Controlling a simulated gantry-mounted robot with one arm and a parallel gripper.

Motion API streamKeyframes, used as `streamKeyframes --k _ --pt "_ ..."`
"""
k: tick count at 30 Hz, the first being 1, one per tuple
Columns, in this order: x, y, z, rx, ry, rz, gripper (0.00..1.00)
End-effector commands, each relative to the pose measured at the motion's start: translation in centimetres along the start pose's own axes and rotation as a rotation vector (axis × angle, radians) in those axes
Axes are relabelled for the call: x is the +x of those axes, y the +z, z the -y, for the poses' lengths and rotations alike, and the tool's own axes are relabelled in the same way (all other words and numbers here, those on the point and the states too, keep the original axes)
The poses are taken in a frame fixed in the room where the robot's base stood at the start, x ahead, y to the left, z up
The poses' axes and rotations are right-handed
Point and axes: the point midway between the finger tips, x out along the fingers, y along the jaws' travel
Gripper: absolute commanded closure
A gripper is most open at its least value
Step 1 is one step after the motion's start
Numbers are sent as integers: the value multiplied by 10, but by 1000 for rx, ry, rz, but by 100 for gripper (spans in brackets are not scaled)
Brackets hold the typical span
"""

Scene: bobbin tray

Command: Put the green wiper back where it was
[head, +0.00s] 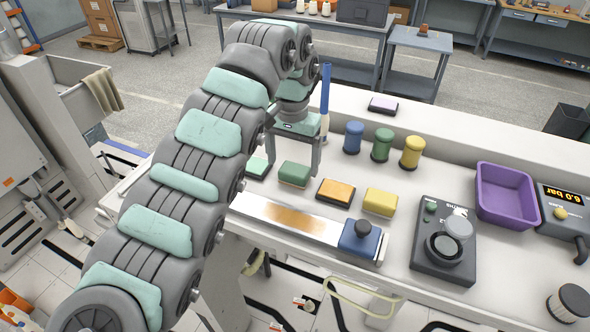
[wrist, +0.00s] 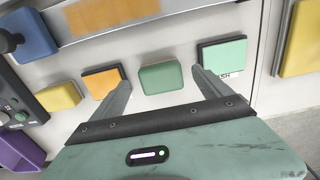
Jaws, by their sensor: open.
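The green wiper (head: 294,174) is a dark-green block lying on the bench, in a row with a mint block (head: 257,168), an orange one (head: 336,191) and a yellow one (head: 380,202). In the wrist view the green wiper (wrist: 160,78) lies between my fingertips, with a gap on both sides. My gripper (head: 293,166) points down over it, open and empty. I cannot tell how far the fingertips are above the bench. The mint block (wrist: 222,54) is beside one finger, the orange block (wrist: 102,82) beside the other.
A metal strip (head: 255,208) with an orange smear and a blue knobbed block (head: 360,240) lies in front of the row. Blue, green (head: 382,145) and yellow shakers stand behind.

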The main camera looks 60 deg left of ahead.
Motion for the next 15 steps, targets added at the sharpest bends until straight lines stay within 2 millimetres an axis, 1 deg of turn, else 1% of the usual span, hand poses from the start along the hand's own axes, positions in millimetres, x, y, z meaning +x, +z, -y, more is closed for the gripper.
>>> streamKeyframes --k 2,3,9,12,15 --pt "-7 1 2 -2 -4 -3 11" --pt "-22 1 2 -1 -2 -3 11" --pt "-54 1 2 -1 -1 -2 11" --pt "-62 2 2 -1 -1 -1 11" --pt "-65 2 2 -1 -1 -1 11"
